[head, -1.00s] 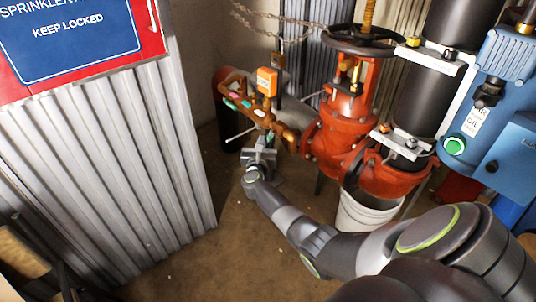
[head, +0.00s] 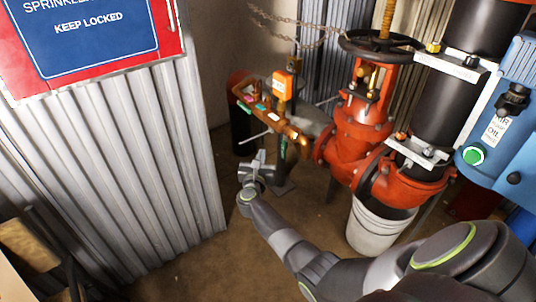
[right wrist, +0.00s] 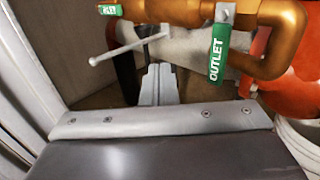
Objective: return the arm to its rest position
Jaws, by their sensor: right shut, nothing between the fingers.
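My right arm comes in from the lower right in the head view. Its gripper (head: 258,160) is shut and empty, in front of and below the copper pipe assembly (head: 262,115). In the right wrist view the shut fingers (right wrist: 158,84) point at the space under the copper pipe (right wrist: 180,14), apart from it as far as I can tell. A green OUTLET tag (right wrist: 217,52) hangs from that pipe, right of the fingers. My left gripper is not in view.
A corrugated metal cabinet (head: 120,180) with a red and blue sign (head: 90,35) stands at the left. A red valve (head: 360,130) with a black handwheel (head: 382,45) and a white bucket (head: 375,228) are at the right. Brown floor (head: 200,262) lies open between.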

